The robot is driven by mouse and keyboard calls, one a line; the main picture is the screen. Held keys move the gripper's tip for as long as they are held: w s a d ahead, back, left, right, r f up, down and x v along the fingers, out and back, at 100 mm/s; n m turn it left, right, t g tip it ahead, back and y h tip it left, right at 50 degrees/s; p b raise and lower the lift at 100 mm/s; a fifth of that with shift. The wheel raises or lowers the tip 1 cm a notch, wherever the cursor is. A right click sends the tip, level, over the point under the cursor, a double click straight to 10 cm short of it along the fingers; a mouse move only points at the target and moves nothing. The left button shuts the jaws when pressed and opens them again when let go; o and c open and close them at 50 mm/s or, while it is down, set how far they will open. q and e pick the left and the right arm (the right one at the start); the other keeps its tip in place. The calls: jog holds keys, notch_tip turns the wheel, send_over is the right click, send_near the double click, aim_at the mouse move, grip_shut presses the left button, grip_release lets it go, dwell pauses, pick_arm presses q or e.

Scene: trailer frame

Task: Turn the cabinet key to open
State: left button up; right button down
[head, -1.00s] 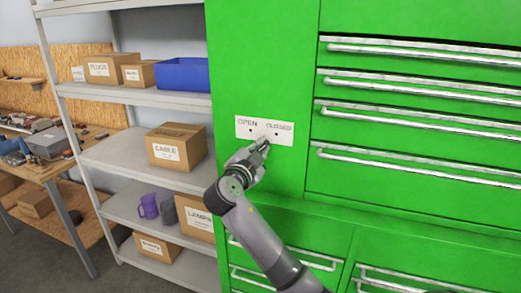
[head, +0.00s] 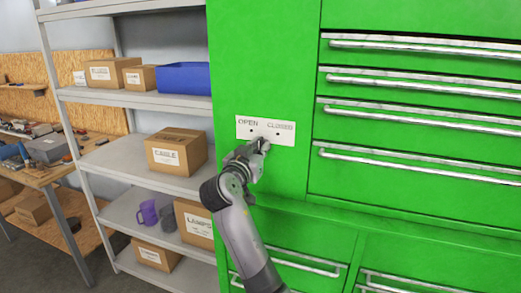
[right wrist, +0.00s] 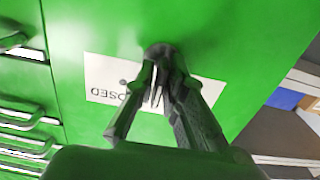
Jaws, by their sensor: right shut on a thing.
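The green cabinet (head: 262,60) fills the right side of the head view. A white plate (head: 284,138) on it reads OPEN at left and CLOSED at right, with a small dark mark under each word. The plate shows upside down in the right wrist view (right wrist: 103,76). My right gripper (head: 262,146) is at the plate's lower middle, its fingers converged (right wrist: 163,58) on the key. A thin silvery piece, seemingly the key (right wrist: 154,96), shows between the fingers. The fingers hide most of it, so its angle cannot be told. My left gripper is out of view.
Drawers with long metal handles (head: 415,82) are right of the plate. A grey shelf (head: 135,160) with boxes, a blue bin (head: 183,78) and a purple mug (head: 149,212) stands left. A cluttered workbench (head: 50,168) is farther left. Floor shows at lower left.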

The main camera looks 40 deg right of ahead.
jog(key=n+p, duration=0.1)
jog(key=n, duration=0.2)
jog(key=shift+w+n, duration=0.1)
jog(key=shift+n, duration=0.3)
jog(key=n+p, duration=0.1)
jog(key=n, duration=0.1)
jog(key=n+p, duration=0.1)
jog(key=n, duration=0.1)
jog(key=shift+w+a+f+n, duration=0.1)
jog(key=shift+f+n, duration=0.05)
jog(key=shift+n, duration=0.25)
jog(key=c, duration=1.8)
grip_release()
jog(key=shift+o, duration=0.2)
jog(key=shift+a, duration=0.1)
jog(key=v, duration=1.2)
